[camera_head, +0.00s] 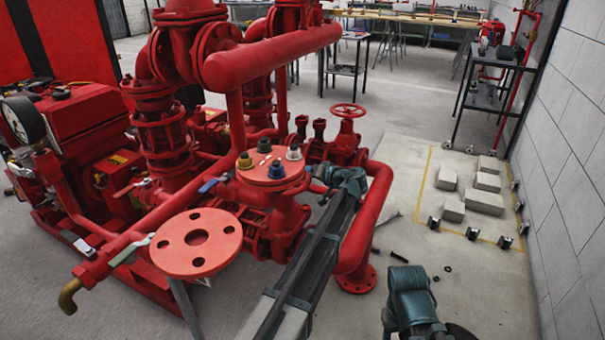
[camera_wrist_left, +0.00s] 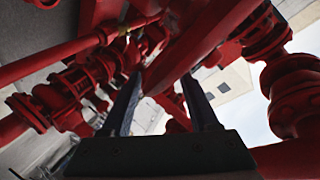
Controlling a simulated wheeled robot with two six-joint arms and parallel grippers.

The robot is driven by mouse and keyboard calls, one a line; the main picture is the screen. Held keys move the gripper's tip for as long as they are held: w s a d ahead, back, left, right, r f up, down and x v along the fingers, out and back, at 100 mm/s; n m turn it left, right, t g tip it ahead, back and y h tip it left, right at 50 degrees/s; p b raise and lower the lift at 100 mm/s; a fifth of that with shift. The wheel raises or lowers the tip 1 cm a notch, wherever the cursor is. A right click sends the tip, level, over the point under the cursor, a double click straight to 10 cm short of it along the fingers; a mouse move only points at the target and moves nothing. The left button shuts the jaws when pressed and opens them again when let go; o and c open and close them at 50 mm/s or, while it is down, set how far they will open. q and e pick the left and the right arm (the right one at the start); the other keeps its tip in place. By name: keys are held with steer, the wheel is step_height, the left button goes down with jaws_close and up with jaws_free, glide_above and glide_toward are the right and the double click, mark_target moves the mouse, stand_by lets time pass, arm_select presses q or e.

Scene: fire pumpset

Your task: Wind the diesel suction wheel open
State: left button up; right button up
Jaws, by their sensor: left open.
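A red handwheel (camera_head: 347,110) stands upright on a valve at the right end of the red pump pipework. I cannot tell whether it is the diesel suction wheel. My left arm reaches up the middle of the head view to a teal joint (camera_head: 345,181) beside the pipes, below the handwheel; its gripper is hidden there. In the left wrist view my left gripper (camera_wrist_left: 160,78) is open, its two dark fingers apart and pointing at red pipework. A broad red part (camera_wrist_left: 195,45) crosses in front of the fingers. I make out no handwheel between them. My right gripper is not in view.
A flat red flange (camera_head: 197,243) and a round plate with coloured caps (camera_head: 270,170) sit left of my left arm. A bent red pipe (camera_head: 378,215) stands to its right. Pale blocks (camera_head: 484,202) lie on the floor by the wall. Tables stand behind.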

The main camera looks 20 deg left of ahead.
arm_select(q)
steer(key=shift+w+a, duration=0.1)
steer(key=shift+a, duration=0.1)
jaws_close()
stand_by(1.4)
